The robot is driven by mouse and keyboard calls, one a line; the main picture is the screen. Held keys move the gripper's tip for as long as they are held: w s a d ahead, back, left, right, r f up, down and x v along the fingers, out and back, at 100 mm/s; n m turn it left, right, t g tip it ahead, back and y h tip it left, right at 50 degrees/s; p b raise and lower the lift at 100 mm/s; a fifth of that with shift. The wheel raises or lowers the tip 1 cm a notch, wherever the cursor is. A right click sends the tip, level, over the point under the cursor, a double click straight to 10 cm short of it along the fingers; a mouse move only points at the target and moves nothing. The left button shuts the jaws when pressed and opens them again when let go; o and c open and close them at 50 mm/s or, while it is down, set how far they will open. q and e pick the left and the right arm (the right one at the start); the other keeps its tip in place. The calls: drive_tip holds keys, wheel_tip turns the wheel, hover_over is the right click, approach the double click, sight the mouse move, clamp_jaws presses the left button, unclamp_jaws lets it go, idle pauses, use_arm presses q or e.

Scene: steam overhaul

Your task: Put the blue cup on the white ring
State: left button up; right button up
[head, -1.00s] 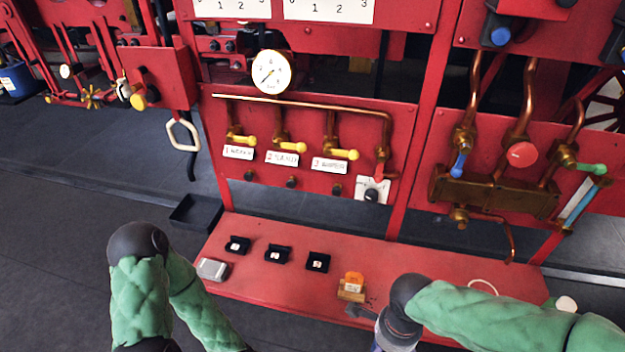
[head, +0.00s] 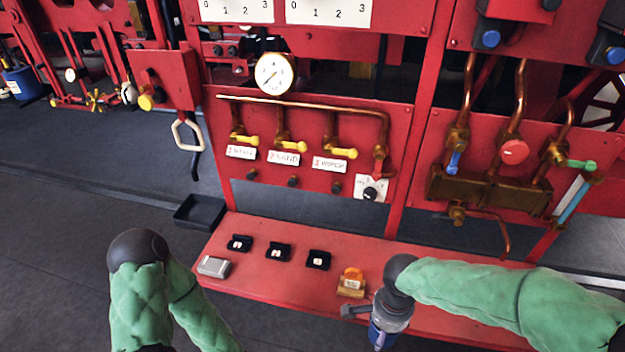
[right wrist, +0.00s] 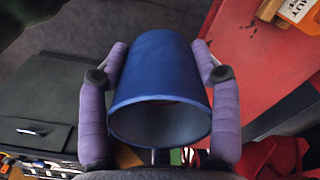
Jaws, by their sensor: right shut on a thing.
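The blue cup (right wrist: 160,72) is between the two purple fingers of my right gripper (right wrist: 158,58), which is shut on its sides. Its open mouth faces the wrist camera. In the head view, my right gripper (head: 384,322) is at the front edge of the red shelf, right of the orange-topped block, and a bit of blue cup (head: 378,338) shows below it. The white ring does not show now; my right arm covers the part of the shelf where it lay. My left gripper is out of view below the picture.
The red shelf (head: 275,280) carries several small black boxes (head: 279,252), a grey box (head: 213,266) and an orange-topped wooden block (head: 351,284). A black tray (head: 200,211) is at the left. Red panels with copper pipes and valves rise behind.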

drive_tip(key=w+f+n, duration=0.2)
drive_tip(key=w+n, duration=0.1)
drive_tip(key=w+d+f+n, duration=0.1)
drive_tip(key=w+f+n, duration=0.1)
drive_tip(key=w+n, duration=0.2)
drive_tip(key=w+f+n, duration=0.2)
drive_tip(key=w+n, duration=0.1)
drive_tip(key=shift+w+d+f, duration=0.25)
drive_tip(key=shift+w, duration=0.05)
drive_tip(key=shift+w+f+n, duration=0.4)
drive_tip(key=shift+n, duration=0.3)
